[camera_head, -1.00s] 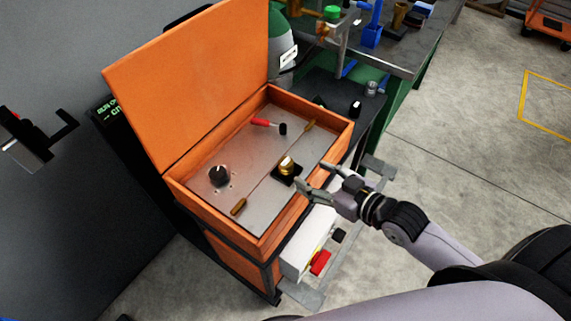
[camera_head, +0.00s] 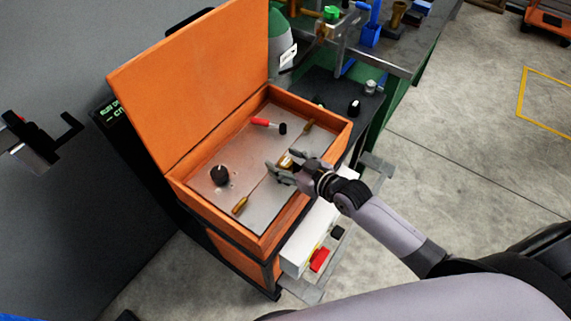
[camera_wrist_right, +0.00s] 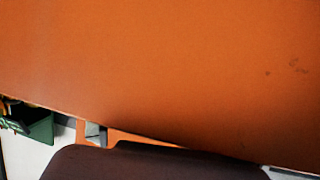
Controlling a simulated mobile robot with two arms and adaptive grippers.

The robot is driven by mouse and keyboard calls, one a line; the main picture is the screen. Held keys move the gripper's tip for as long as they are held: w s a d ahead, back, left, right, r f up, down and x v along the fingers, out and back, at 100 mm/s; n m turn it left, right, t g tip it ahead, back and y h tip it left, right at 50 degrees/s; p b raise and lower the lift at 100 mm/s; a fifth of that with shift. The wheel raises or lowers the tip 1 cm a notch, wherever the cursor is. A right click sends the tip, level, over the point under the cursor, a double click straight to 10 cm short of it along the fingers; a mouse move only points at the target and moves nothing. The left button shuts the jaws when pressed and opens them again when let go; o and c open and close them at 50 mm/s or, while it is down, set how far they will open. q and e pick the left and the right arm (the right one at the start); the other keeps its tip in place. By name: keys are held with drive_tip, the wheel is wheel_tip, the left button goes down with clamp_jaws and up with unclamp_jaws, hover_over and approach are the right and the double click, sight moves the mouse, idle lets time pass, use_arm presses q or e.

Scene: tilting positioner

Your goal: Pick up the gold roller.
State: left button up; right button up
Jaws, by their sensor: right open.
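The gold roller (camera_head: 285,160) is a small, shiny gold cylinder near the middle of the metal plate inside the orange box. In the head view only part of it shows behind my right gripper (camera_head: 279,168). The right gripper is open, its fingers at the roller's near side; I cannot tell whether they touch it or straddle it. The dark block seen under the roller earlier is now hidden by the gripper. In the right wrist view, the orange lid (camera_wrist_right: 170,65) fills most of the picture and the roller does not show. My left gripper is not in view.
The box's raised lid (camera_head: 190,85) stands at the back left. On the plate (camera_head: 265,210) are a black knob (camera_head: 219,175), a red-handled lever (camera_head: 262,122) and a thin rod with brass ends (camera_head: 240,206). The box's front wall (camera_head: 285,229) rises around the plate.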

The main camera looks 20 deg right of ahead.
drive_tip(key=shift+s, duration=0.1)
drive_tip(key=shift+c, duration=0.3)
clamp_jaws()
idle(0.4)
drive_tip(key=shift+r, duration=0.15)
